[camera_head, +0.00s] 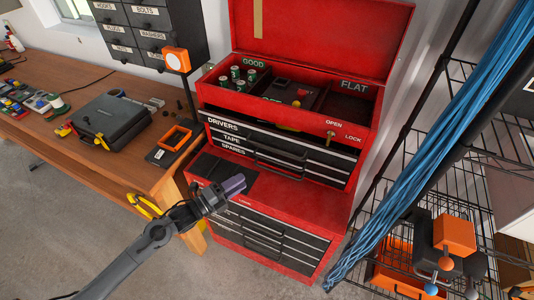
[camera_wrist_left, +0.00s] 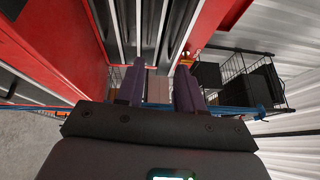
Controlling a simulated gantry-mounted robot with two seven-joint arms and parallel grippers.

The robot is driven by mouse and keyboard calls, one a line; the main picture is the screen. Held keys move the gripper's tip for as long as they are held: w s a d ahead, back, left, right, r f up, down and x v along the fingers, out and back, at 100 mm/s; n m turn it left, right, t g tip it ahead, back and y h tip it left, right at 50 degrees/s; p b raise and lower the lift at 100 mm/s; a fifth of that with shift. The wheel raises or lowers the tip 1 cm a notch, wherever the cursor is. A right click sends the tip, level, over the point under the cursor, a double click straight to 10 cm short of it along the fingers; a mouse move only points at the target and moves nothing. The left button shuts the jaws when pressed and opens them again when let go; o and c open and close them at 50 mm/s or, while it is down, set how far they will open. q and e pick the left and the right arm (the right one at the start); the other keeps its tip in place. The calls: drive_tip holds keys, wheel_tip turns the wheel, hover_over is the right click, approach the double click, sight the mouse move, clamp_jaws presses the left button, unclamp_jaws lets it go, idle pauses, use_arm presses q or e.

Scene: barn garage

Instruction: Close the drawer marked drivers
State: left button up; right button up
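The drawer marked DRIVERS (camera_head: 224,125) is the top drawer in the red tool chest (camera_head: 372,135). Its dark front with a pale edge seems to stand out a little; how far I cannot tell. Drawers marked TAPE (camera_head: 232,139) and SPARES (camera_head: 233,149) sit below it. My left gripper (camera_head: 236,184) is below and in front of these drawers, over the red lower cabinet's top, apart from the DRIVERS front. In the left wrist view its two purple fingers (camera_wrist_left: 158,88) stand apart with nothing held between them. My right gripper is not in view.
A brass lever (camera_head: 330,137) sits between OPEN and LOCK. The chest's raised lid (camera_head: 320,40) stands above its open top tray. A wooden bench (camera_head: 110,160) is at left. A wire rack (camera_head: 465,180) and blue cables (camera_head: 440,135) stand at right.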

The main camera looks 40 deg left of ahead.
use_arm(q)
drive_tip(key=w+f+m+g+h+b, duration=0.1)
drive_tip(key=w+m+g+h+b, duration=0.15)
drive_tip(key=h, duration=0.25)
drive_tip(key=m+p, duration=0.1)
drive_tip(key=m, duration=0.1)
approach(273, 150)
drive_tip(key=shift+t+h, duration=0.25)
drive_tip(key=shift+h, duration=0.15)
drive_tip(key=x, duration=0.4)
drive_tip(key=f+x, duration=0.1)
drive_tip(key=x, duration=0.2)
drive_tip(key=shift+w, duration=0.2)
drive_tip(key=shift+x, duration=0.85)
drive_tip(key=shift+c, duration=0.3)
clamp_jaws()
